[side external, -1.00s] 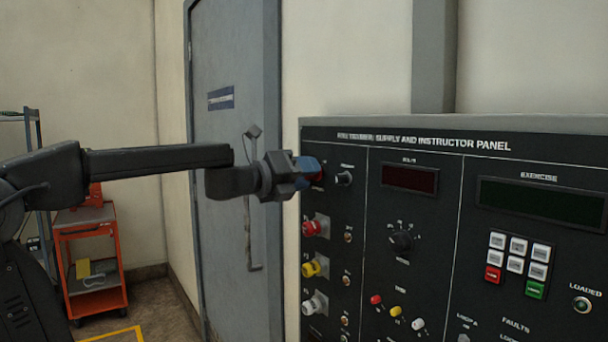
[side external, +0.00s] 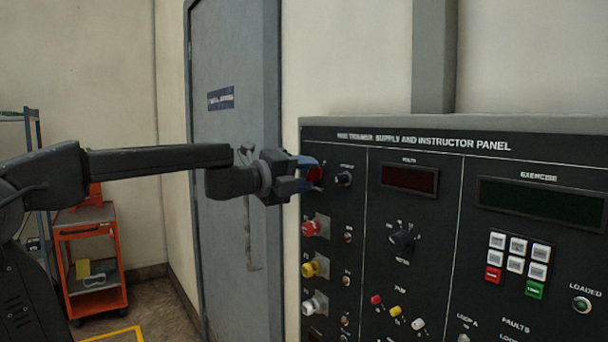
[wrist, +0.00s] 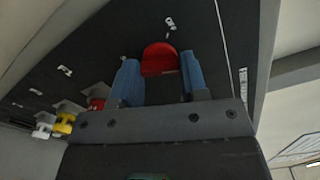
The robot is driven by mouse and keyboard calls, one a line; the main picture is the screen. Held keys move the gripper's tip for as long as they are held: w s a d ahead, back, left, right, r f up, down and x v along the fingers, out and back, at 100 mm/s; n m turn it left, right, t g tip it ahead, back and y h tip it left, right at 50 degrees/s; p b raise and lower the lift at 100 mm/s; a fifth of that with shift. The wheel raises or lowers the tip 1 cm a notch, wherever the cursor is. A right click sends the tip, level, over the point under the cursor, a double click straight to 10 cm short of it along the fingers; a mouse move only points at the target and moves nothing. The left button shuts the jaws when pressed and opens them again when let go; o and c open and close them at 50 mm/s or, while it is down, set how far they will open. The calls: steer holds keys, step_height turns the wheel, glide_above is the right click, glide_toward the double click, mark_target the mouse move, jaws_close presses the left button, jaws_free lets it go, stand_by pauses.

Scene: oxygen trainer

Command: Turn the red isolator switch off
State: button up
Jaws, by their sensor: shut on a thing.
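The red isolator switch (side external: 315,173) is at the top left of the black instructor panel (side external: 368,265). In the wrist view its rounded red knob (wrist: 160,59) sits between the two blue fingers. My gripper (side external: 309,173) reaches the panel from the left and is shut on the knob; it also shows in the wrist view (wrist: 160,76). In the side view the fingers lie one above the other and hide part of the knob. I cannot read the switch's off mark.
Below the switch are a red knob (side external: 311,228), a yellow knob (side external: 311,268) and a white knob (side external: 314,304), all projecting from the panel. A grey door (side external: 235,120) stands behind my arm.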

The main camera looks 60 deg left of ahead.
steer(key=n, duration=1.2)
steer(key=shift+n, duration=0.3)
stand_by(0.4)
steer(key=o, duration=0.9)
steer(key=s, duration=1.4)
steer(key=shift+w, duration=0.1)
